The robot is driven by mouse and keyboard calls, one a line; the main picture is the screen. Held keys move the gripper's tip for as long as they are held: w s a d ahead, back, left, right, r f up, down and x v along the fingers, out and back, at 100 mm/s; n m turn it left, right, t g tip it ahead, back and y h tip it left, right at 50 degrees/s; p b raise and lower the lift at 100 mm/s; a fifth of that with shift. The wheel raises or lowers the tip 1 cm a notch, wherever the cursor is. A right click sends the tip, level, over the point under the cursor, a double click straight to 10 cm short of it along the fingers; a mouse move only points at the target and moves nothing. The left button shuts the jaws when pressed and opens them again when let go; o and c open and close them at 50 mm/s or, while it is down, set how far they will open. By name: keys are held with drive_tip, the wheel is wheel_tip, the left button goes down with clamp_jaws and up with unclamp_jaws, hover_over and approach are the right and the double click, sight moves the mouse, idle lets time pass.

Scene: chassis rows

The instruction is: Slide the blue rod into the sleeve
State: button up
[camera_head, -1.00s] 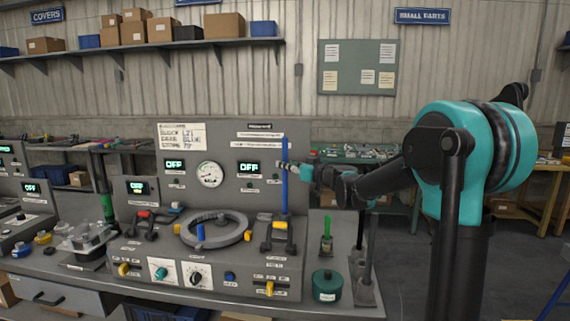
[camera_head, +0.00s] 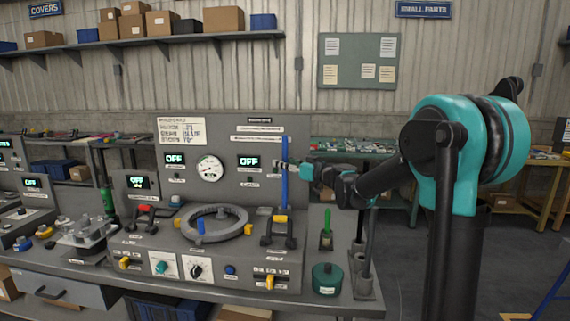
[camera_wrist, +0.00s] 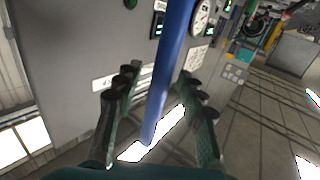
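The blue rod (camera_head: 284,188) stands upright in front of the grey panel. Its lower end meets the yellow-and-black fixture (camera_head: 280,219); I cannot tell how it sits there. My gripper (camera_head: 282,163) is at the rod's upper part. In the wrist view the rod (camera_wrist: 166,75) passes between the two fingers (camera_wrist: 160,82), close to the right one, with a clear gap at the left one, so the fingers look open around it. Grey tubes in a stand (camera_head: 360,264) are at the bench's right end; I cannot tell whether one is the sleeve.
A grey ring (camera_head: 238,234) with a short blue peg (camera_head: 200,227) lies left of the rod. A dark green canister (camera_head: 327,279) and a green-handled tool (camera_head: 326,232) stand to the right. The panel (camera_head: 225,137) is close behind the rod.

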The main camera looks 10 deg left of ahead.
drive_tip(key=v, duration=1.2)
drive_tip(key=s+d+f+m+g+h, duration=0.1)
drive_tip(key=s+f+m+g+h, duration=0.15)
drive_tip(key=s+f, duration=0.9)
drive_tip(key=s+d+f+m+g+h, duration=0.2)
drive_tip(key=s+d+f+m+h, duration=0.2)
drive_tip(key=s+d+f, duration=0.5)
drive_tip(key=s+d+f+m+g+h, duration=0.2)
drive_tip(key=s+d+f+m+h, duration=0.2)
drive_tip(key=f, duration=0.9)
drive_tip(key=s+d+h, duration=0.3)
drive_tip(key=s+d, duration=0.2)
drive_tip(key=s, duration=0.1)
drive_tip(key=shift+d+f+h, duration=0.3)
drive_tip(key=shift+h, duration=0.05)
drive_tip(key=shift+s, duration=0.1)
